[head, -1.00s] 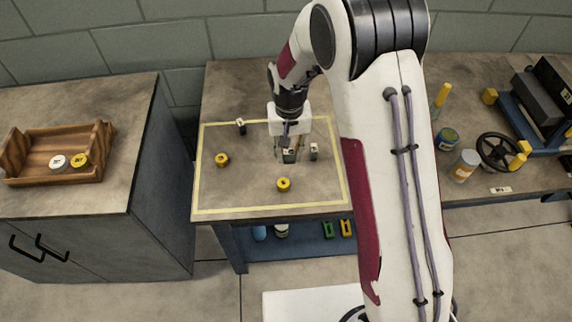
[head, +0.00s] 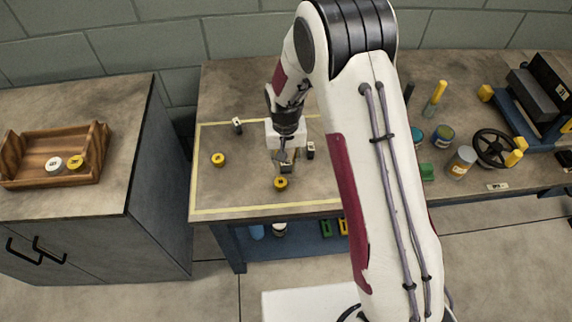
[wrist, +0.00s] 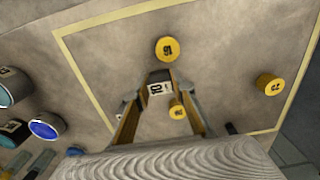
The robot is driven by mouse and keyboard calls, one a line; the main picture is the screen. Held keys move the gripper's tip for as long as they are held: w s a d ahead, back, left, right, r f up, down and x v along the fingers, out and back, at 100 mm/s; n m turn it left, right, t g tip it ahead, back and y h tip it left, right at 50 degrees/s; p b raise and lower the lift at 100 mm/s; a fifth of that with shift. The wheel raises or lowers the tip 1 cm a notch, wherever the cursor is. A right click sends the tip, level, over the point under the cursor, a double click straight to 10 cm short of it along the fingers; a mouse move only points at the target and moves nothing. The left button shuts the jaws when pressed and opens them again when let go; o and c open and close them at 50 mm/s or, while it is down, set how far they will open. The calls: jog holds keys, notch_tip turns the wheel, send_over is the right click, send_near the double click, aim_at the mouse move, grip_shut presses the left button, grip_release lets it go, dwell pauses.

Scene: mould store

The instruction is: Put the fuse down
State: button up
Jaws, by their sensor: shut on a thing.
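My gripper (head: 287,158) is shut on the fuse (wrist: 160,89), a small block with a white face marked 10 and dark sides. In the wrist view it sits between the fingertips. In the head view the fuse (head: 288,167) is over the yellow-outlined area, just behind a yellow round piece (head: 281,183). I cannot tell whether the fuse touches the bench top. That yellow piece (wrist: 167,48) lies just beyond the fingertips in the wrist view.
Another yellow round piece (head: 219,159) is at left, and small black-and-white blocks stand behind (head: 237,126) and right (head: 310,150). A wooden tray (head: 30,180) stands on the left cabinet. Cans and a handwheel (head: 492,149) are at right. The outlined area's front left is clear.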

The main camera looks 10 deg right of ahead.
jog(key=shift+f, duration=0.6)
jog(key=shift+f, duration=0.1)
jog(key=o, duration=1.1)
jog(key=shift+c, duration=0.2)
notch_tip(320, 180, up, 12)
jog(key=shift+f, duration=0.2)
jog(key=shift+r, duration=0.35)
